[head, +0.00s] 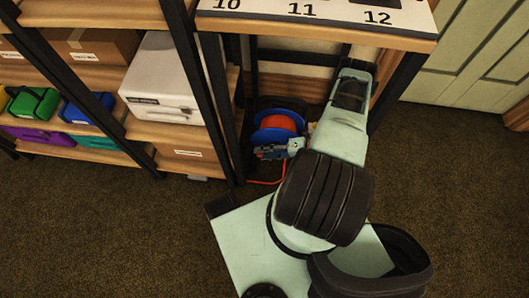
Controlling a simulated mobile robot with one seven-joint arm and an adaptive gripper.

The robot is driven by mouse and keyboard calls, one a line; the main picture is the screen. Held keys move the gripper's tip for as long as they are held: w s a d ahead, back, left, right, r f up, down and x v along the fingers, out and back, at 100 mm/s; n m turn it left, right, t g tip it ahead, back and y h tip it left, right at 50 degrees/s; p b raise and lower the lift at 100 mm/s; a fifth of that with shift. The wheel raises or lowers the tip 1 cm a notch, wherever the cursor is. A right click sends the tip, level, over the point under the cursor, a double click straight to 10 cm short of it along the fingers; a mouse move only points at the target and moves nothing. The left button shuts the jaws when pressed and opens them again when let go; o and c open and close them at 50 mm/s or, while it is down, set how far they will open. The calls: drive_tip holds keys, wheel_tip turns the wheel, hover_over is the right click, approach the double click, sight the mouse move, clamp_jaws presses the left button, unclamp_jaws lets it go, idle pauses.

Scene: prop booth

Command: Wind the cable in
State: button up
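A cable reel (264,134) with blue flanges stands on the floor under the numbered table, beside the shelf. Orange cable (279,124) is wound on its drum. A loose length of orange cable (262,182) lies on the floor in front of the reel and runs behind my arm. My gripper (268,153) appears as a small grey and blue shape at the front of the reel, partly hidden by my arm. I cannot tell whether it touches the reel or whether its fingers are open or shut.
A shelf (160,131) at the left holds a white case (163,82), cardboard boxes and coloured cases. The table (330,32) with numbers 10 to 12 overhangs the reel, and its dark legs stand close to my arm. Carpet (455,180) is clear at the right.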

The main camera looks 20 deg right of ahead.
sight(277, 138)
drive_tip(key=shift+r, duration=0.15)
wheel_tip(277, 138, up, 10)
drive_tip(key=shift+f, duration=0.15)
idle(0.3)
drive_tip(key=shift+a, duration=0.1)
